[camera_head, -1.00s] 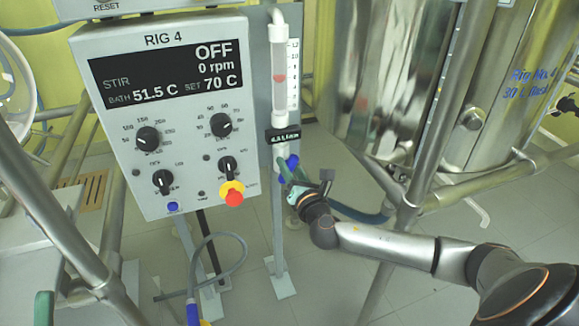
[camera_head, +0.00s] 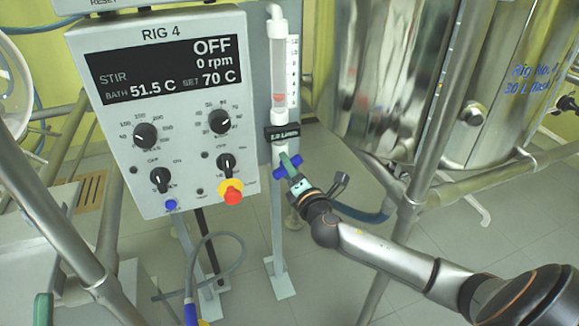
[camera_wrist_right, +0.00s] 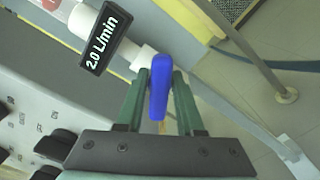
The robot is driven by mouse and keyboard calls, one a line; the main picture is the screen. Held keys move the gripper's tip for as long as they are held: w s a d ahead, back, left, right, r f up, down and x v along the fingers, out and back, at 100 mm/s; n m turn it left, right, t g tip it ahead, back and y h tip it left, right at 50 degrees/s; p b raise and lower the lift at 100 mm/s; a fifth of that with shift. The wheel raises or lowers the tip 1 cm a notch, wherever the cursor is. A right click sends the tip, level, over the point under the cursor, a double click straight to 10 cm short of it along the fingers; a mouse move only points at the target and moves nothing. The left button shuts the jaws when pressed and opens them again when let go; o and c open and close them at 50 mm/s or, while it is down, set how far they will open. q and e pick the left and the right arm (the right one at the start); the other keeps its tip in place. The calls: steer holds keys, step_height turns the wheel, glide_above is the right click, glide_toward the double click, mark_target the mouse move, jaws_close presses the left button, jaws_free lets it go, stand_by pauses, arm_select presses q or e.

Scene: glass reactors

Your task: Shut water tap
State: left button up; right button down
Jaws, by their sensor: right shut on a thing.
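The water tap's blue handle (camera_head: 279,174) sits at the foot of the flow meter's white pipe; it also shows in the right wrist view (camera_wrist_right: 159,84). My right gripper (camera_head: 290,167) is shut on this handle, with a green finger on each side of it in the wrist view (camera_wrist_right: 160,98). The flow meter tube (camera_head: 279,60) stands above the tap with its red float (camera_head: 279,98) low in the tube. Its black display (camera_head: 282,133) reads 2.0 L/min in the wrist view (camera_wrist_right: 106,38).
The RIG 4 control box (camera_head: 160,120) stands just left of the tap and its display shows OFF. A large steel vessel (camera_head: 400,80) and its tube frame (camera_head: 428,150) stand to the right. A grey hose (camera_head: 228,255) loops below the box.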

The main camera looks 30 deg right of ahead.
steer(key=m, duration=0.3)
steer(key=shift+f, duration=0.2)
steer(key=shift+m+b, duration=0.3)
steer(key=shift+m, duration=1.5)
steer(key=c, duration=0.7)
jaws_free()
steer(key=shift+p+v, duration=0.7)
steer(key=shift+v, duration=5.55)
